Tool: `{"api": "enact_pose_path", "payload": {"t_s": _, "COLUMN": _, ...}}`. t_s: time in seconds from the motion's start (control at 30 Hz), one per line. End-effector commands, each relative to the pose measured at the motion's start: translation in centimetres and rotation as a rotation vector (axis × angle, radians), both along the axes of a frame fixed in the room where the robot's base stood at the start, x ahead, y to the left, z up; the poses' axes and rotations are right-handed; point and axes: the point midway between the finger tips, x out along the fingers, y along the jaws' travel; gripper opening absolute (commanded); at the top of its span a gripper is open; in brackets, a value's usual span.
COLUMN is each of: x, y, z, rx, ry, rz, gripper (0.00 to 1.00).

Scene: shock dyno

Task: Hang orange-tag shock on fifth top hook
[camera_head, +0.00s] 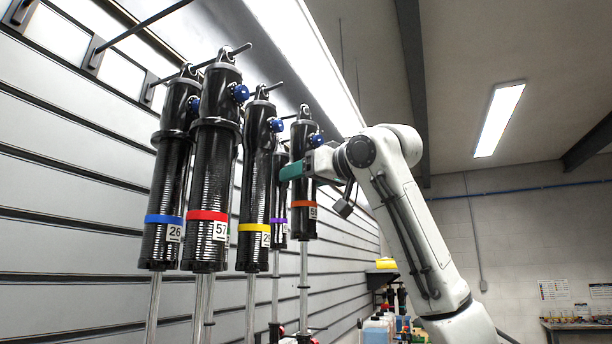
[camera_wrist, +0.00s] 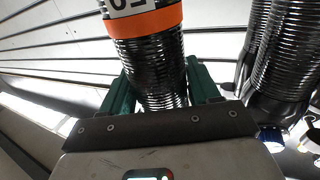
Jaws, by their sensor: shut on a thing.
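The orange-tag shock (camera_head: 304,168) is upright, its orange band (camera_head: 304,203) below my gripper in the head view. My gripper (camera_head: 297,170) has green fingers shut on its black body. I cannot tell whether the hook passes through the eye.
Shocks with blue (camera_head: 164,219), red (camera_head: 207,215), yellow (camera_head: 254,227) and purple (camera_head: 278,221) bands hang along the slatted wall (camera_head: 60,240). The purple one is close, partly behind. An empty hook (camera_head: 130,33) juts out at upper left. Free room lies to the right.

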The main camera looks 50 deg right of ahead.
Motion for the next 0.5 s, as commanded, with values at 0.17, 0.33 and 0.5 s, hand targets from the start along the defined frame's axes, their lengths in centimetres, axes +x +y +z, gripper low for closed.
{"api": "enact_pose_path", "payload": {"t_s": 0.17, "x": 0.39, "y": 0.33, "z": 0.31, "rx": -0.002, "ry": -0.008, "rz": 0.001, "gripper": 0.00}}
{"api": "enact_pose_path", "payload": {"t_s": 0.33, "x": 0.50, "y": 0.35, "z": 0.25, "rx": -0.003, "ry": -0.008, "rz": 0.000, "gripper": 0.00}}
{"api": "enact_pose_path", "payload": {"t_s": 0.5, "x": 0.49, "y": 0.34, "z": 0.25, "rx": -0.003, "ry": -0.008, "rz": 0.000, "gripper": 0.00}}
